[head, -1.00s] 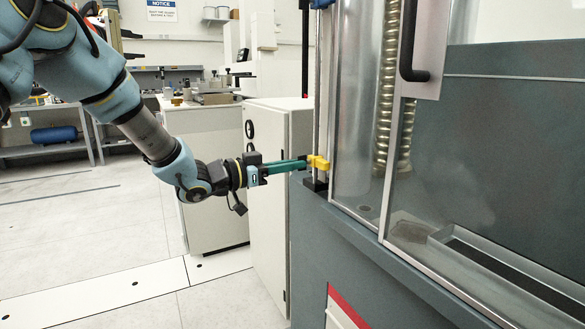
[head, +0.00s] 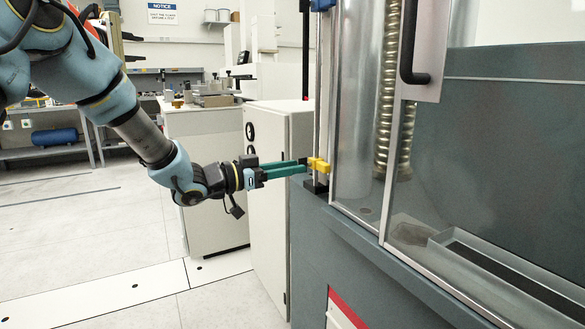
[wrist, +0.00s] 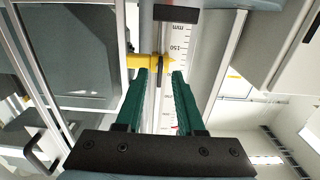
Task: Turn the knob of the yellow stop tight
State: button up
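The yellow stop (head: 318,165) sits on a thin upright rod (head: 318,90) at the left edge of the testing machine. In the wrist view the yellow stop (wrist: 146,61) lies just past my fingertips, with its larger part toward the left finger. My gripper (head: 305,167) has two green fingers reaching the stop from the left. In the wrist view my gripper (wrist: 160,74) is open, with a clear gap between the fingers and the rod line showing between them. Whether a fingertip touches the stop cannot be told.
A scale marked in mm (wrist: 181,45) runs beside the rod. A blue stop (head: 322,4) is higher up the rod. The clear guard door (head: 358,120) stands close right of the stop, and a black block (head: 316,186) lies below. A white cabinet (head: 270,200) stands behind my gripper.

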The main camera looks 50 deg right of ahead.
jog(key=v, duration=1)
jog(key=shift+w, duration=0.1)
jog(key=w+a+f+n+t+y, duration=0.3)
jog(key=w+a+n+t, duration=0.25)
jog(key=w+a, duration=0.4)
jog(key=w+a+f+n+t+y, duration=0.4)
jog(key=w+a+t, duration=0.35)
jog(key=w, duration=0.25)
jog(key=w+a+f+n+y, duration=0.15)
jog(key=a+n+y, duration=0.25)
jog(key=a, duration=0.8)
jog(key=s+a+f+n+g+y, duration=0.2)
jog(key=s+a+n+y, duration=0.15)
jog(key=s+a, duration=0.5)
jog(key=s+a+f+n+g+y, duration=0.2)
jog(key=s+a+f+n+g, duration=0.3)
jog(key=a, duration=0.6)
notch_tip(320, 180, up, 18)
jog(key=s+t+p, duration=0.2)
jog(key=p, duration=1.3)
jog(key=shift+a+m+p, duration=0.2)
jog(key=shift+m+p, duration=0.2)
